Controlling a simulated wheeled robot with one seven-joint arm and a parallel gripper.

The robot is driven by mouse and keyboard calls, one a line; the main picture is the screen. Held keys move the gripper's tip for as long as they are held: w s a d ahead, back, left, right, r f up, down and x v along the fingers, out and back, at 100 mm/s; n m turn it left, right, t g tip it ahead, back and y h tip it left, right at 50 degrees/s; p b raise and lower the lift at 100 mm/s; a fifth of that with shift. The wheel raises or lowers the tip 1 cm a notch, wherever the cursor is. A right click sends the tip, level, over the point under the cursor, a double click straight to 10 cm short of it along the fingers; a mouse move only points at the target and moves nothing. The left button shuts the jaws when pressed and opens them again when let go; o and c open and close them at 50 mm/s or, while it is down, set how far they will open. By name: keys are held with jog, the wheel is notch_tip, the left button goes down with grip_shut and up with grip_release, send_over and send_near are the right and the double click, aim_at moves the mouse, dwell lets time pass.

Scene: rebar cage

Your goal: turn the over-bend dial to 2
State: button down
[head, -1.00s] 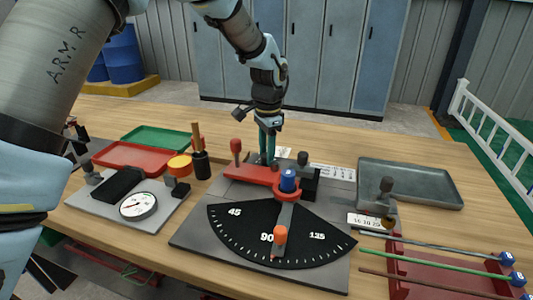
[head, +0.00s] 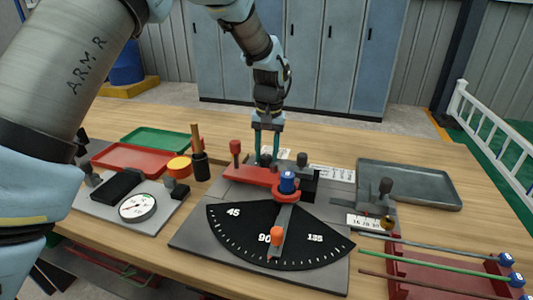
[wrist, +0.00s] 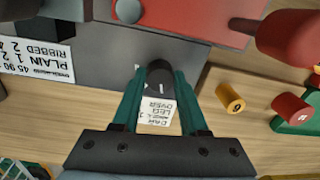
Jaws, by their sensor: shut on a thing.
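The over-bend dial is a small black knob (wrist: 159,74) with a white mark, at the edge of the grey bender plate in the wrist view. My gripper (wrist: 160,80) is shut on it, one teal finger on each side. In the head view my gripper (head: 267,160) points straight down behind the red bar (head: 250,175), which hides most of the dial. A white mark shows on the plate beside the knob. The number it points to cannot be read.
A white card (wrist: 157,114) lies between my fingers, and a PLAIN/RIBBED label (wrist: 38,60) is to the left. A red-handled lever (head: 235,150), a blue-topped post (head: 288,182) and an angle scale (head: 240,225) stand nearby. A grey tray (head: 410,180) is to the right.

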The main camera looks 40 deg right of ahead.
aim_at(269, 157)
jog(key=shift+n, duration=1)
jog(key=shift+c, duration=2.2)
grip_release()
jog(key=shift+r, duration=0.1)
notch_tip(269, 157, up, 11)
jog(key=b, duration=0.1)
jog(key=shift+d+b, duration=0.2)
jog(key=shift+b, duration=0.2)
jog(key=shift+s+f, duration=0.2)
